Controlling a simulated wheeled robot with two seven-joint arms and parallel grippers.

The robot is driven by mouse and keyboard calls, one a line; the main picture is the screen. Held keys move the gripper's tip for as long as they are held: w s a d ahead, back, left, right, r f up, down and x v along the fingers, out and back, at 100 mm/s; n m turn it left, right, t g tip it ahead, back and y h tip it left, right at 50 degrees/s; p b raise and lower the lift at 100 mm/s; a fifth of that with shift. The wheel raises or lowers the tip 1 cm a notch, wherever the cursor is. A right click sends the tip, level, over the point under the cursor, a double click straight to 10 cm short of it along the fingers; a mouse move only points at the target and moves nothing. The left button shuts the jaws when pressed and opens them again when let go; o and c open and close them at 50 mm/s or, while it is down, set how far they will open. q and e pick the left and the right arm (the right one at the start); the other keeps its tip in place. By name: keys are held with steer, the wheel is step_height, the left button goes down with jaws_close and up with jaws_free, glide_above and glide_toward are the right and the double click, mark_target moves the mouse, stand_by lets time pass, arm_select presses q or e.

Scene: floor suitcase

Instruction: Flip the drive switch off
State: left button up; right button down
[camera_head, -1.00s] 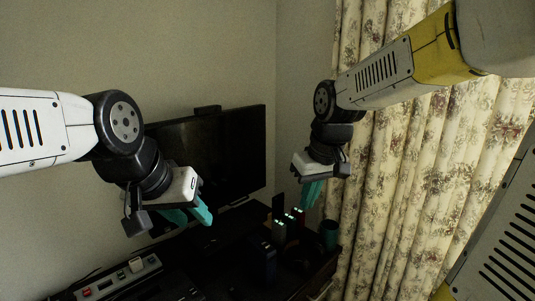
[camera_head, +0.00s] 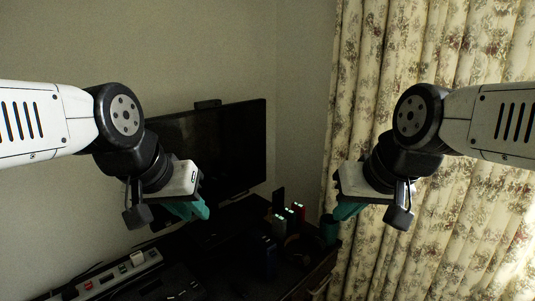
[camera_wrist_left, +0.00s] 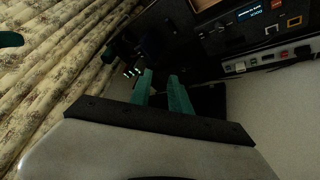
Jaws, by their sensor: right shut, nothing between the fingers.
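A power strip (camera_head: 115,278) with several small coloured switches lies at the lower left of the desk. It also shows in the left wrist view (camera_wrist_left: 268,60), at the right. I cannot read which of its switches is the drive switch. My left gripper (camera_head: 190,210) hangs in the air above and right of the strip, touching nothing. Its teal fingers are apart and empty in the left wrist view (camera_wrist_left: 162,92). My right gripper (camera_head: 346,210) is shut and empty, in front of the curtain near the desk's right side.
A dark monitor (camera_head: 225,150) stands at the back of the desk. Several small upright boxes with green lights (camera_head: 290,215) and a teal cup (camera_head: 329,227) stand on the right. A floral curtain (camera_head: 440,235) hangs at the right. A lit display (camera_wrist_left: 250,13) shows in the wrist view.

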arm_select(q)
steer(key=shift+w, duration=0.2)
steer(key=c, duration=0.4)
steer(key=shift+w+d+r+m, duration=0.1)
steer(key=shift+w+r+m, duration=0.05)
steer(key=shift+w+m, duration=0.2)
jaws_close()
steer(key=w+d+f+m+g+y, duration=0.1)
steer(key=w+d+f+m+g, duration=0.2)
steer(key=w+d, duration=0.3)
steer(key=w+d+f+m+g+y, duration=0.1)
steer(key=w+d+f+m+g, duration=0.2)
steer(key=w, duration=1.2)
steer(key=shift+w+d+f+m, duration=0.25)
steer(key=shift+d+f+m, duration=1.1)
steer(key=shift+d+f, duration=0.4)
steer(key=shift+d+r, duration=0.1)
steer(key=shift+r, duration=0.05)
